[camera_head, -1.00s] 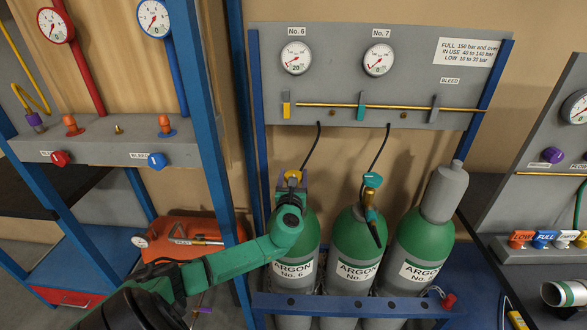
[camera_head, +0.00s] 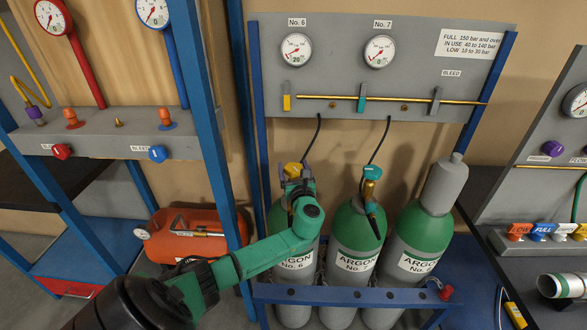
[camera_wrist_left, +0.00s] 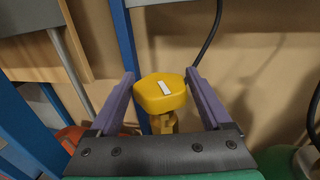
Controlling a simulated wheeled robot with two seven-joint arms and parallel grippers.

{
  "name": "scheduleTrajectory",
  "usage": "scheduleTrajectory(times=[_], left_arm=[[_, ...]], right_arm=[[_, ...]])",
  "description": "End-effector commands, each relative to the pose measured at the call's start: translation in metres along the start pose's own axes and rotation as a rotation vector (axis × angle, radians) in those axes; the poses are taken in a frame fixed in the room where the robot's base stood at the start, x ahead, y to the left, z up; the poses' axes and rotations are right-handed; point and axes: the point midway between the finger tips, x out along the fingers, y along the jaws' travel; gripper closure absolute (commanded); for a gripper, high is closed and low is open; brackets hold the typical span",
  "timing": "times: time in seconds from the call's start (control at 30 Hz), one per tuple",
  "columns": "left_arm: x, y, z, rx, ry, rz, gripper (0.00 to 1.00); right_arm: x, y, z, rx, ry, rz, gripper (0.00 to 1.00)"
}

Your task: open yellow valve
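The yellow valve knob (camera_head: 292,169) sits on top of the green and grey argon cylinder No. 6 (camera_head: 297,262), partly hidden by my arm in the head view. In the left wrist view the knob (camera_wrist_left: 160,93) is a rounded yellow block with a white mark on top and a yellow stem below. My left gripper (camera_wrist_left: 160,74) is open, with one purple finger on each side of the knob. Gaps show between fingers and knob, so it is not gripped. In the head view my left gripper (camera_head: 297,173) is at the cylinder's top. My right gripper is not in view.
Cylinder No. 7 (camera_head: 356,240) with a teal valve knob (camera_head: 372,169) and a third capped cylinder (camera_head: 424,235) stand to the right. A black hose (camera_head: 314,138) runs up behind the knob. A blue frame post (camera_head: 213,130) stands close to the left.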

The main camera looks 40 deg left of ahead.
Motion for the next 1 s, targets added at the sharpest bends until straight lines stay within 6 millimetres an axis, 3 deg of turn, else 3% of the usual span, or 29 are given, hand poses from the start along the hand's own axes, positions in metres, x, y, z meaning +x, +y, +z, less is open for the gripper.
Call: scheduleTrajectory(times=[0.27,0.4,0.57,0.8,1.0], left_arm=[[0.0,0.0,0.0,0.0,0.0,-0.001,0.0],[-0.011,-0.001,-0.001,-0.001,0.001,-0.004,0.0],[-0.044,-0.001,-0.004,-0.002,0.003,-0.005,0.0],[-0.11,-0.001,-0.004,-0.003,0.004,-0.004,0.0],[-0.143,-0.001,-0.001,-0.002,0.001,-0.002,0.0]], right_arm=[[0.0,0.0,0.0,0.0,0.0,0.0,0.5],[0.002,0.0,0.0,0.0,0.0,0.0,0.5],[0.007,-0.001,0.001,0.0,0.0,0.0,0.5],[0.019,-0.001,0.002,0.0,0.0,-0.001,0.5],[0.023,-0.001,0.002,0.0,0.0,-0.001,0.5]])
